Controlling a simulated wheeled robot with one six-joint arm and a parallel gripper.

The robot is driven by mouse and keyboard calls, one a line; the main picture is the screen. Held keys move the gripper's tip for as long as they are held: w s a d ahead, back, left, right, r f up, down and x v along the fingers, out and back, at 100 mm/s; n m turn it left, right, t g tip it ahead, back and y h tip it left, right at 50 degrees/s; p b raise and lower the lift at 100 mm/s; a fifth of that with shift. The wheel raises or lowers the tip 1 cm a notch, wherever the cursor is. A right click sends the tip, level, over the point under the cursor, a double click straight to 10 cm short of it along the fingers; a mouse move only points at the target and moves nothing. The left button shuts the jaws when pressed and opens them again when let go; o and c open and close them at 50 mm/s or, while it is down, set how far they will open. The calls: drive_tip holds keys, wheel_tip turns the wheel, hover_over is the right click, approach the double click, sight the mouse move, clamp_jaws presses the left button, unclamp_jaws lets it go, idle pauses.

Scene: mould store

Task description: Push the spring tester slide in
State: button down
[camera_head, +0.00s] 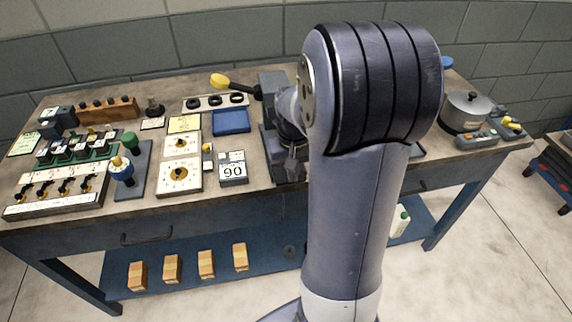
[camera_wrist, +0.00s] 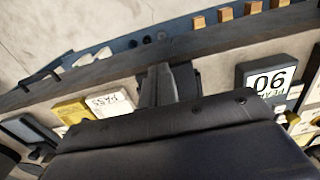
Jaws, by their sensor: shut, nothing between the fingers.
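A dark grey machine, which I take to be the spring tester (camera_head: 273,84), stands on the bench left of my arm. It has an upright block at the back and a dark base running toward the front edge. My arm hides its right side. My gripper (camera_head: 292,172) is low over the front of this base, with its fingers closed together. In the wrist view the narrow grey fingers (camera_wrist: 160,85) point toward the bench's front edge and hold nothing. I cannot make out the slide apart from the base, nor whether the fingers touch it.
A "90" display block (camera_head: 233,172) stands close left of the gripper, and a blue tray (camera_head: 231,122) lies behind it. A yellow-ended lever (camera_head: 220,80) is at the back. A PASS sign (camera_wrist: 108,103) and yellow block (camera_wrist: 70,112) show in the wrist view. A pot (camera_head: 466,110) stands right.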

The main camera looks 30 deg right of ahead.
drive_tip(key=shift+w, duration=0.1)
drive_tip(key=shift+w+d+p, duration=0.3)
drive_tip(key=shift+w, duration=0.6)
drive_tip(key=shift+w+d+p, duration=0.25)
drive_tip(key=shift+w, duration=0.65)
drive_tip(key=shift+w+d+p, duration=0.3)
drive_tip(key=shift+w, duration=0.7)
drive_tip(key=shift+w+d+p, duration=0.3)
drive_tip(key=shift+w, duration=0.65)
drive_tip(key=shift+w+d+p, duration=0.25)
drive_tip(key=shift+w+p, duration=0.1)
drive_tip(key=shift+w, duration=0.45)
drive_tip(key=shift+w+d+p, duration=0.2)
drive_tip(key=shift+w+p, duration=0.1)
drive_tip(key=shift+w, duration=0.45)
drive_tip(key=shift+s+a+r+p, duration=0.2)
drive_tip(key=shift+s+r, duration=0.3)
drive_tip(key=shift+s, duration=0.15)
drive_tip(key=shift+s+a+r+p, duration=0.2)
drive_tip(key=shift+s+r, duration=0.3)
drive_tip(key=shift+s, duration=0.1)
